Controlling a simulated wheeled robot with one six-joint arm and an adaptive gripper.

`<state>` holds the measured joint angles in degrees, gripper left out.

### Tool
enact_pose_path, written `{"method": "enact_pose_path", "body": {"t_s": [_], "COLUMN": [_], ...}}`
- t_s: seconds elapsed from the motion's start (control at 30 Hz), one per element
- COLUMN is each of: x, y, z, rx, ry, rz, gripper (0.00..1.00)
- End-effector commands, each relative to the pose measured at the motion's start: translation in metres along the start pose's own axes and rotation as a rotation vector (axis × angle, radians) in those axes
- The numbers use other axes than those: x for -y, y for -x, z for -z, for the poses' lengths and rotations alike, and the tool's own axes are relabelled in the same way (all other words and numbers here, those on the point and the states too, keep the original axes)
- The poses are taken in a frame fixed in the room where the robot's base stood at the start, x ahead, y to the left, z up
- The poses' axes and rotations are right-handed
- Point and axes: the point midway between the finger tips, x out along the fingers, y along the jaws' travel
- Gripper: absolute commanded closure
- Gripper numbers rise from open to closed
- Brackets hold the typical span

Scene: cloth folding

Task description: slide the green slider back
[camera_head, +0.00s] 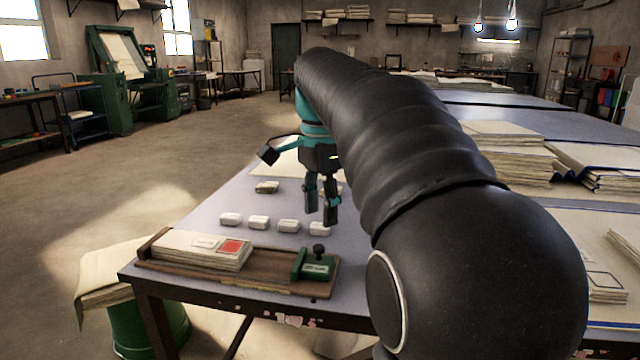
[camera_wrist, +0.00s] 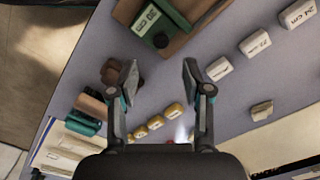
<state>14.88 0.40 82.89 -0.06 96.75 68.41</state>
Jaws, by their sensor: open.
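The green slider (camera_head: 315,268) sits at the right end of a wooden board (camera_head: 215,279) on the table's front edge in the head view. A dark round knob (camera_head: 319,250) stands on it. In the wrist view the slider (camera_wrist: 152,18) is at the top and bears a "20 cm" label, with its knob (camera_wrist: 161,40) at the near end. My gripper (camera_head: 321,208) hangs above the table, behind the slider in the head view, apart from it. In the wrist view my gripper (camera_wrist: 160,80) has its fingers spread, with nothing between them.
A stack of cloth or paper (camera_head: 195,251) with a red patch lies on the board, left of the slider. Several white labelled blocks (camera_head: 259,222) stand in a row behind the board. A small greyish block (camera_head: 267,187) lies farther back. More stacks (camera_head: 515,160) lie right of my arm.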

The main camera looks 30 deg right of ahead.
Motion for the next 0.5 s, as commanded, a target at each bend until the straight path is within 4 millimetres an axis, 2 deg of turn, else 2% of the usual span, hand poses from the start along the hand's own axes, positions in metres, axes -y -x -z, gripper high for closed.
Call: {"method": "enact_pose_path", "body": {"t_s": [0.1,0.2,0.5], "x": [0.001,0.001,0.0], "y": [0.022,0.034,0.05], "z": [0.001,0.001,0.001], "rx": [-0.001,-0.001,0.0], "ry": [-0.001,-0.001,-0.001], "rz": [0.002,0.001,-0.001], "gripper": [0.51,0.51,0.51]}}
